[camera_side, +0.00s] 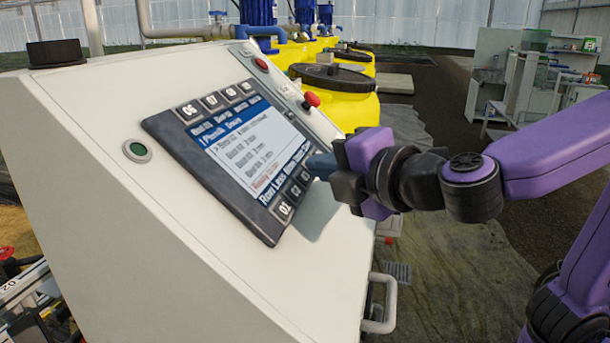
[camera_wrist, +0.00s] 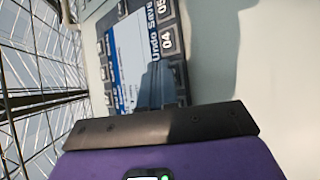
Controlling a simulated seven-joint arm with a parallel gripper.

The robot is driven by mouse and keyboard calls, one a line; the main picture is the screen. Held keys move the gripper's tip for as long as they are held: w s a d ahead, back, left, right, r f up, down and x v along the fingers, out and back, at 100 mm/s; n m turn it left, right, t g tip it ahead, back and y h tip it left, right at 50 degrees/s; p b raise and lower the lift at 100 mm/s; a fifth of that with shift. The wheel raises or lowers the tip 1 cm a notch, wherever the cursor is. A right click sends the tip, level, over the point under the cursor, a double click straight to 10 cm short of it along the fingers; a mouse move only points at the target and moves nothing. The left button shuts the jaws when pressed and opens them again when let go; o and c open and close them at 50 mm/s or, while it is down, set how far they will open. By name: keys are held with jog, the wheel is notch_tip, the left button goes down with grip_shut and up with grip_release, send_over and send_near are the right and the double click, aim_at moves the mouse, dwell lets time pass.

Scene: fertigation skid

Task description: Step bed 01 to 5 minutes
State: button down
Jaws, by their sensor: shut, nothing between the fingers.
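The control panel (camera_side: 150,125) has a tilted screen (camera_side: 255,150) with a blue header and several bed lines. The top line, marked with an arrow, seems to read Bed 01, but its value is too small to read surely. In the wrist view the tips (camera_wrist: 158,85) lie beside key 04 (camera_wrist: 167,38). I cannot tell whether they touch a key.
A green button (camera_side: 137,151) is left of the screen. A red knob (camera_side: 311,100) and a red round button (camera_side: 260,64) are on the panel's right side. A handle (camera_side: 385,305) sticks out below. Yellow tanks (camera_side: 345,108) stand behind.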

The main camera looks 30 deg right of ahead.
jog(key=shift+w+a+f, duration=0.15)
jog(key=shift+a+f, duration=0.05)
jog(key=shift+f, duration=0.05)
dwell(0.8)
jog(key=shift+r, duration=0.1)
jog(key=shift+s+d+r, duration=0.35)
jog(key=shift+s+r, duration=0.05)
jog(key=shift+r, duration=0.05)
jog(key=shift+r, duration=0.1)
jog(key=shift+s+d+r, duration=0.4)
jog(key=shift+r, duration=0.2)
jog(key=shift+s+d+r, duration=0.4)
jog(key=shift+r, duration=0.2)
jog(key=shift+s+d+r, duration=0.4)
jog(key=shift+r, duration=0.2)
jog(key=shift+f, duration=0.1)
dwell(0.4)
